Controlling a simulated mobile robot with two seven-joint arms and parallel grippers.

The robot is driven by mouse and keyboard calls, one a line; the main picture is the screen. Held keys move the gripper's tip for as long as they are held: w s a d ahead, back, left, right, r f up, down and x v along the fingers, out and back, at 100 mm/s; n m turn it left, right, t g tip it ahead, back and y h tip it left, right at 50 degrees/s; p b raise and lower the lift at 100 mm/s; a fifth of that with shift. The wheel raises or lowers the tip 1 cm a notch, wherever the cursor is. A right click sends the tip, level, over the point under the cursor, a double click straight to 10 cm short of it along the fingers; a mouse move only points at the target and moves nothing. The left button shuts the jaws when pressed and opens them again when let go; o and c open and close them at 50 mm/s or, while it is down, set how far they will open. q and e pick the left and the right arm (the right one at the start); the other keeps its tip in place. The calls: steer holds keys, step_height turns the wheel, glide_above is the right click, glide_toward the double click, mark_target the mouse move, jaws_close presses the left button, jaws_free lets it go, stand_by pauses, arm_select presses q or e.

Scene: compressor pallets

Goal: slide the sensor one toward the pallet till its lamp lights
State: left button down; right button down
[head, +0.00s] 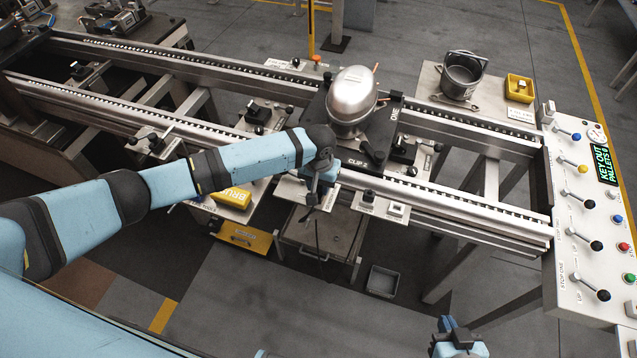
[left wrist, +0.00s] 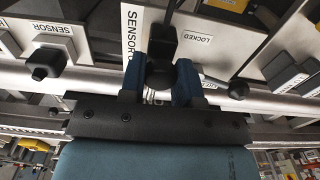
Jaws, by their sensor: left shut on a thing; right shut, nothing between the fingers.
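In the left wrist view, the plate labelled "SENSOR O..." (left wrist: 131,45) lies just beyond the fingertips; the rest of its label is covered. My left gripper (left wrist: 160,80) is shut on its black knob (left wrist: 162,45), with one blue finger on each side. In the head view the left gripper (head: 319,186) is at the near rail, just in front of the pallet (head: 358,153), and hides most of the sensor. The pallet carries a silver compressor (head: 352,97). No lit lamp is clear on this sensor. My right gripper (head: 455,342) is shut and empty at the bottom.
In the wrist view, another "SENSOR" plate (left wrist: 48,27) with a black knob is at the left and a "LOCKED" label (left wrist: 198,40) at the right. The control panel (head: 585,230) with several levers stands at the right. A yellow bin (head: 518,88) and grey pot (head: 462,75) sit behind the rails.

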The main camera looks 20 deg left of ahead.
arm_select(q)
steer(key=c, duration=1.1)
jaws_free()
steer(key=shift+o, duration=1.4)
step_height(320, 180, up, 14)
steer(key=shift+b, duration=0.35)
steer(key=shift+f, duration=0.1)
